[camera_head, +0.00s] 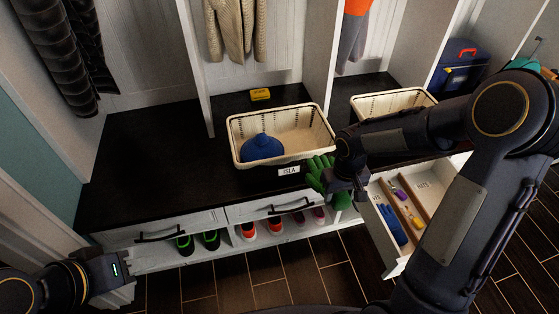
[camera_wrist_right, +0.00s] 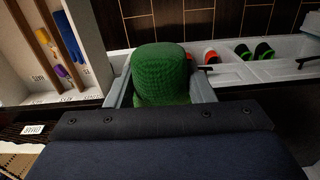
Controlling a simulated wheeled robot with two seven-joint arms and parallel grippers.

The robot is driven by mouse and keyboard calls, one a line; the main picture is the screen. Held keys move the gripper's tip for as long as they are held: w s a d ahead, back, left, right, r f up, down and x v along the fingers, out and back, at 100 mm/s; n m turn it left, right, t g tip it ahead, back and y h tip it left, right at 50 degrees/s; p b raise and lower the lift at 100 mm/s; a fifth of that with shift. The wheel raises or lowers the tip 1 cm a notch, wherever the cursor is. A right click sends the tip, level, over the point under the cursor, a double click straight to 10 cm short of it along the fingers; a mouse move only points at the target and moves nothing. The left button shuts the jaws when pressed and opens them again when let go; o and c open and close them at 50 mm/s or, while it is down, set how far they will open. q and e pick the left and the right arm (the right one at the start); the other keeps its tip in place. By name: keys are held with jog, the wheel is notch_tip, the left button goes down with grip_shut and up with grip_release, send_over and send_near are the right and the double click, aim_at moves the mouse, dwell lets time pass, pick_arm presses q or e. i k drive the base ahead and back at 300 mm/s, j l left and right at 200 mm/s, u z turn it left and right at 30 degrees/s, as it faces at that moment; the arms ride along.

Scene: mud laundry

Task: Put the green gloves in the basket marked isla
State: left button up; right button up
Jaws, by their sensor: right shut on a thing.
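The green gloves (camera_head: 321,172) are held in my right gripper (camera_head: 345,186), in front of the bench and to the lower right of the isla basket. They also show between both fingers in the right wrist view (camera_wrist_right: 162,75). The cream basket marked ISLA (camera_head: 300,118) sits on the black bench with its label on the front rim. A blue rounded item (camera_head: 262,148) lies in its left part; its right part looks empty. My left gripper (camera_head: 122,268) is at the lower left, away from the bench; its fingertips are not clear.
A second cream basket (camera_head: 390,104) stands to the right, partly behind my right arm. An open drawer (camera_head: 386,240) below holds blue gloves (camera_head: 392,222) and small tools. The bench's left side is clear.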

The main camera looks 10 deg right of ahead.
aim_at(302, 150)
jog(key=i, duration=1)
